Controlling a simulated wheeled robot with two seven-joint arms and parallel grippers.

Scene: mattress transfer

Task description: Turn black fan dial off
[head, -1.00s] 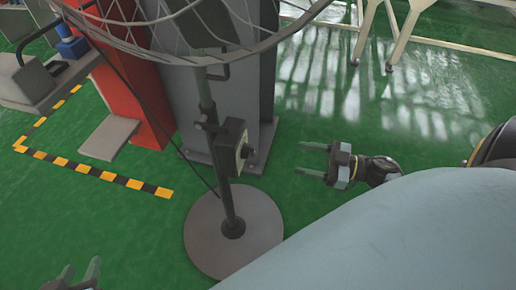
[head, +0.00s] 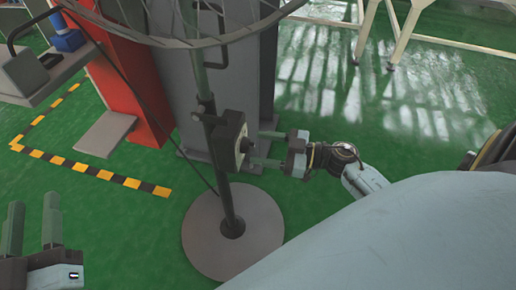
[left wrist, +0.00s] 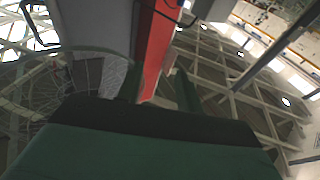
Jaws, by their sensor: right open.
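The black fan is a standing fan with a dark pole (head: 226,190) on a round base (head: 205,245); its wire cage (head: 170,40) shows at the top. A dark control box (head: 229,140) is fixed to the pole. Its light face with the dial (head: 243,143) points right and is seen edge-on, so the dial's setting cannot be told. My right gripper (head: 265,148) is open at the right of this face, its fingers pointing left at either side of the dial; contact cannot be told. My left gripper (head: 32,230) is open and empty at the lower left, away from the fan.
A grey column and a red post (head: 125,75) stand right behind the fan. A cable hangs left of the pole. A grey machine (head: 35,75) is at the upper left, with yellow-black floor tape (head: 90,168) below.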

